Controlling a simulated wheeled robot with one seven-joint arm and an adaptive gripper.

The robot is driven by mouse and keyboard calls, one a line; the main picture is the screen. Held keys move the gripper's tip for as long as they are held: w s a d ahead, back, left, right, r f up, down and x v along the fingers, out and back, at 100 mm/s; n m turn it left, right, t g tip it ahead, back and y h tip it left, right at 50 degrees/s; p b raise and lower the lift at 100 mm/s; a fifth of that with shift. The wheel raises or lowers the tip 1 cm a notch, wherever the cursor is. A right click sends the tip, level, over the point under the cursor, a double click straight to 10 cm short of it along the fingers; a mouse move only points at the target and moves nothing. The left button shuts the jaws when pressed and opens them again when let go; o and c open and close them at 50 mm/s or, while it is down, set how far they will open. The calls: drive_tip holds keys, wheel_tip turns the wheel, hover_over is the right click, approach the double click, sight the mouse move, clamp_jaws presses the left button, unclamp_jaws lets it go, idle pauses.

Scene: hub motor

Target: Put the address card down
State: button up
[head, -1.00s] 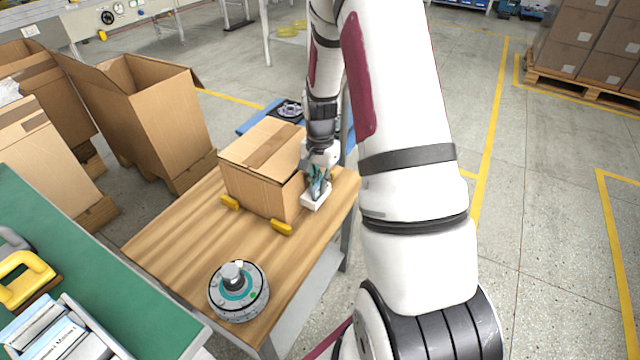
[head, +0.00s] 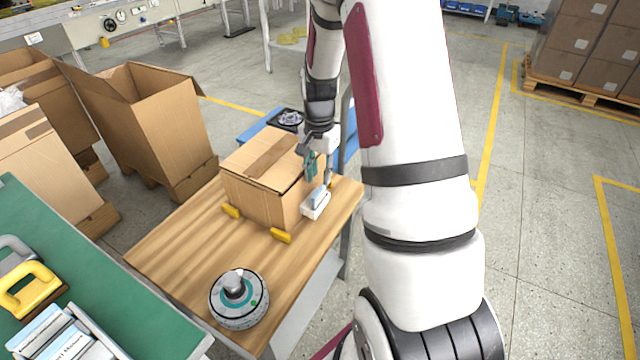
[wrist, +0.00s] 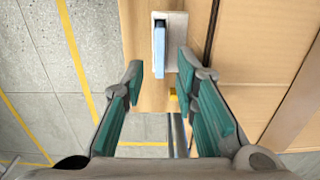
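The address card (head: 319,195) is pale blue and white and sits upright in a small white holder (head: 314,210) on the wooden table, beside the right side of the cardboard box (head: 262,185). In the wrist view the card (wrist: 159,50) stands in the holder (wrist: 178,46), beyond my fingertips. My gripper (head: 318,173) is above the card, with its teal finger pads spread. In the wrist view my gripper (wrist: 162,80) is open with nothing between the fingers. Part of the box is hidden behind my gripper in the head view.
Yellow stops (head: 281,236) sit at the box's base. A round hub motor (head: 238,298) stands at the table's (head: 180,250) front. A green bench (head: 130,310) with yellow-handled items is at left; open cartons (head: 160,110) stand behind.

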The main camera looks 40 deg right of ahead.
sight(319, 192)
drive_tip(key=s+a+r+n, duration=0.3)
drive_tip(key=s+a+r, duration=0.3)
drive_tip(key=r, duration=0.4)
drive_tip(key=s+a+r+n, duration=0.35)
drive_tip(key=a+r, duration=0.35)
drive_tip(key=r, duration=0.3)
drive_tip(key=s+a+r+n, duration=0.2)
drive_tip(key=s+a+n, duration=0.1)
drive_tip(key=s, duration=0.6)
drive_tip(key=s+a+r+n+t, duration=0.1)
drive_tip(key=s+a+n, duration=0.3)
drive_tip(key=s, duration=0.6)
drive_tip(key=shift+s+a+r+p, duration=0.3)
drive_tip(key=shift+a+r+p, duration=0.05)
drive_tip(key=shift+a, duration=0.35)
drive_tip(key=shift+r, duration=0.1)
wheel_tip(319, 192, up, 18)
drive_tip(key=t+p, duration=0.3)
drive_tip(key=p, duration=1.3)
drive_tip(key=shift+p, duration=0.35)
drive_tip(key=shift+a+r+n, duration=0.1)
drive_tip(key=shift+n, duration=0.15)
